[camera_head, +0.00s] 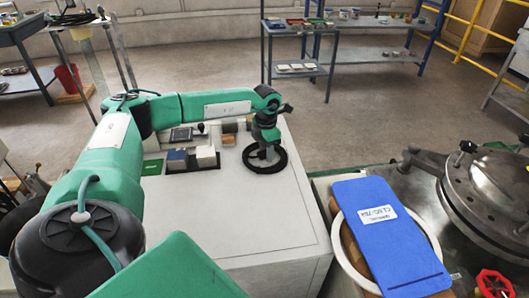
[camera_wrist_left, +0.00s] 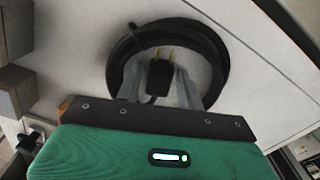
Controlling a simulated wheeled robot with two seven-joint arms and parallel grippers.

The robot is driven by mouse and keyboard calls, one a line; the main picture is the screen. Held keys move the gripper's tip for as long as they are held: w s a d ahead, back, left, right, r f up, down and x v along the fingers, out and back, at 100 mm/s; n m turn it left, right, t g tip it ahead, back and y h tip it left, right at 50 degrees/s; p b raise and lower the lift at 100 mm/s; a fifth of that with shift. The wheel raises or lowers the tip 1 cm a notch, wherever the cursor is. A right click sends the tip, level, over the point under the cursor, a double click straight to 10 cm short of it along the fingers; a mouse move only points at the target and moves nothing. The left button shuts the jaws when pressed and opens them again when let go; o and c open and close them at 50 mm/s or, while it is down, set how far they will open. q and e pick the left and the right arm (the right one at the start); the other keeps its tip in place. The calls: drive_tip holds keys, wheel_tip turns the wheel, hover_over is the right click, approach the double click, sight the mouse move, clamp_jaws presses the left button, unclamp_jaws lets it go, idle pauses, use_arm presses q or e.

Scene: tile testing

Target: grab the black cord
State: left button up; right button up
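The black cord (camera_head: 267,169) lies coiled in a ring on the white cabinet top (camera_head: 220,215), near its right edge. In the left wrist view the coil (camera_wrist_left: 216,62) surrounds a black plug (camera_wrist_left: 159,76) with brass prongs. My left gripper (camera_head: 264,151) points down over the coil in the head view. In the wrist view its grey fingers (camera_wrist_left: 158,70) stand apart, one on each side of the plug, with gaps visible. I cannot tell how far the fingertips are above the top. My right gripper is not in view.
Small boxes and blocks (camera_head: 205,156) stand on the cabinet left of the coil. A blue labelled panel (camera_head: 380,230) lies on a white ring to the right, beside a round metal lid (camera_head: 495,185). The cabinet's front top is clear.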

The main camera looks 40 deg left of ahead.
use_arm(q)
drive_tip(key=shift+c, duration=0.2)
drive_tip(key=c, duration=0.7)
clamp_jaws()
drive_tip(key=shift+r, duration=0.2)
